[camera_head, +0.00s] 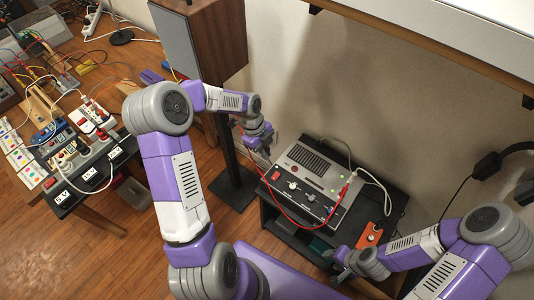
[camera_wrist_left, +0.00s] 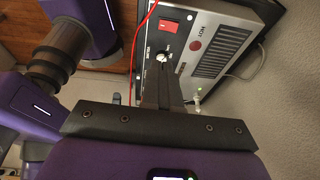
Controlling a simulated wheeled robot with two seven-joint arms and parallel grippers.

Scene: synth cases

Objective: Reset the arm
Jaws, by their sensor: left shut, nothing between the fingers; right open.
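My left gripper (camera_head: 266,153) is shut and empty, at the upper left corner of a grey box with a black control panel (camera_head: 300,197). In the left wrist view the closed fingers (camera_wrist_left: 162,72) point at the panel, in front of a knob; whether they touch it I cannot tell. A red rocker switch (camera_wrist_left: 168,26) shows beside the knob. My right gripper (camera_head: 343,266) is open, low at the front right of the black stand (camera_head: 385,222). It is small in the picture and partly hidden by its own wrist.
An orange piece (camera_head: 370,235) lies on the stand near my right gripper. A red cable (camera_head: 270,199) and a white cable (camera_head: 379,183) run from the box. A speaker (camera_head: 205,40) stands behind my left arm. A cluttered bench (camera_head: 85,180) is at the left. A shelf (camera_head: 430,45) overhangs the upper right.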

